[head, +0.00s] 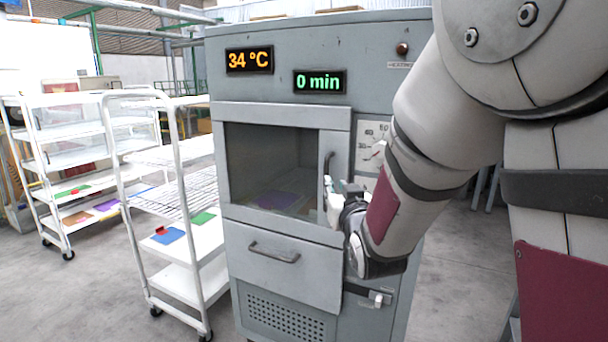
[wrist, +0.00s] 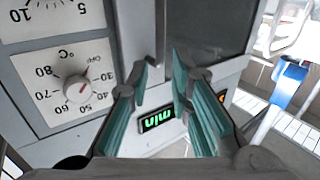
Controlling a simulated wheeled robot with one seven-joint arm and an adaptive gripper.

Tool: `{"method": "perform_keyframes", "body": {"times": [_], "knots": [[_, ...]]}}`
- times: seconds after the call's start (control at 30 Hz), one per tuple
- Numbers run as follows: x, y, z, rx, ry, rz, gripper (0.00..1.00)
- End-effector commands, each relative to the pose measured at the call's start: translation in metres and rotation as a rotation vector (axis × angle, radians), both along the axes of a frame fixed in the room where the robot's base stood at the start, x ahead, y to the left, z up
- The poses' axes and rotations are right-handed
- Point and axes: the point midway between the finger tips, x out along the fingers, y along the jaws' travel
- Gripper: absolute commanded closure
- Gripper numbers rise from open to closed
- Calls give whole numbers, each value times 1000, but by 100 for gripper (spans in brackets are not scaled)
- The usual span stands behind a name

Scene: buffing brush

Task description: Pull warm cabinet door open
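The grey warm cabinet (head: 380,85) stands in the middle of the head view, with displays reading 34 °C and 0 min. Its windowed door (head: 335,118) appears shut. Coloured patches show dimly through the glass. The dark upright door handle (head: 327,163) is on the door's right side; its lower part is hidden by my gripper (head: 336,195). In the wrist view my gripper (wrist: 162,75) is open, its teal fingers apart. The handle (wrist: 160,30) appears between and beyond the fingertips; I cannot tell whether they touch it.
A dial (head: 372,155) sits right of the door, close to my arm; it also shows in the wrist view (wrist: 77,88). Below are a drawer (head: 283,268) and a latch (head: 375,297). A white shelf cart (head: 185,235) stands close at the cabinet's left. Another rack (head: 75,190) is farther left.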

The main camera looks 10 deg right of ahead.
Motion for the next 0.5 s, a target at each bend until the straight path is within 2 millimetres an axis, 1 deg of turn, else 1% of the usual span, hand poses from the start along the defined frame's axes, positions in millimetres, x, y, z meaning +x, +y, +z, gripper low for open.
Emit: {"method": "perform_keyframes", "body": {"times": [0.1,0.3,0.5], "knots": [[24,-1,-1,-3,1,0,80],[63,-3,-2,-4,2,-1,80],[95,-4,-1,-2,2,0,80]]}}
